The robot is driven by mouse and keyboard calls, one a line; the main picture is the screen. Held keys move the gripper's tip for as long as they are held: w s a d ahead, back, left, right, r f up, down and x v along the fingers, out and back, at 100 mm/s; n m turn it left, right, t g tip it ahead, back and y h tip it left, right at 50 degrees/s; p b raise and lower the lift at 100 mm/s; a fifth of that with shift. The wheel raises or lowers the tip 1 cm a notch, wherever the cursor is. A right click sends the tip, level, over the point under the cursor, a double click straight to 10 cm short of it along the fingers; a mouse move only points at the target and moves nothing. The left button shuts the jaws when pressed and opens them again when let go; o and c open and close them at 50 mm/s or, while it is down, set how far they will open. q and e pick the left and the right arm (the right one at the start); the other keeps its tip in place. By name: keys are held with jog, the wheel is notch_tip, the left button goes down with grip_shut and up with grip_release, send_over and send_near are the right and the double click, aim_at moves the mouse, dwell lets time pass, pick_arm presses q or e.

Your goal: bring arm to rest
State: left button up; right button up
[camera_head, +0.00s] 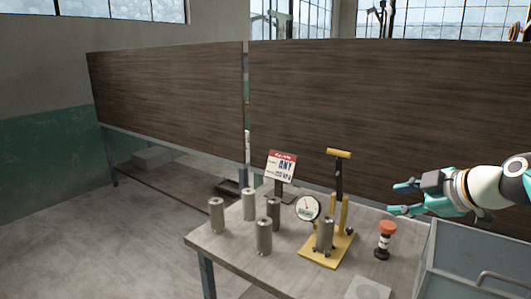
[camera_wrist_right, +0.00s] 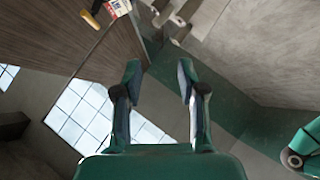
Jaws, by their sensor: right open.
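My right arm comes in from the right in the head view. Its gripper (camera_head: 396,199) is open and empty, held in the air above the right part of the table (camera_head: 230,243), beyond the red-topped device. In the right wrist view the two fingers of the gripper (camera_wrist_right: 159,68) stand apart with nothing between them. My left gripper is in neither view.
Several metal cylinders (camera_head: 217,215) stand on the table. A yellow press (camera_head: 316,250) with a gauge, a sign (camera_head: 281,166), a red-topped device (camera_head: 385,240) and a grey metal box (camera_head: 475,262) are there too. A dark wooden partition (camera_head: 390,110) stands behind.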

jog(key=s+a+f+m+g, duration=0.1)
jog(key=a+f+g, duration=0.2)
jog(key=f, duration=0.9)
jog(key=s+a+f+g, duration=0.1)
jog(key=a+f+g, duration=0.1)
jog(key=f, duration=1)
jog(key=s+a+f+m+g, duration=0.1)
jog(key=s+a+f+g, duration=0.15)
jog(key=f, duration=0.95)
jog(key=s+a+f+m+g, duration=0.1)
jog(key=s+a+f+m, duration=0.3)
jog(key=s+f+m, duration=0.3)
jog(key=s+a+f+m+g, duration=0.1)
jog(key=s+a+f+m, duration=0.2)
jog(key=s+f+m, duration=0.4)
jog(key=s+f, duration=0.6)
jog(key=s, duration=0.4)
jog(key=shift+a+f+m+h, duration=0.15)
jog(key=shift+a+m+h, duration=0.15)
jog(key=shift+a, duration=0.1)
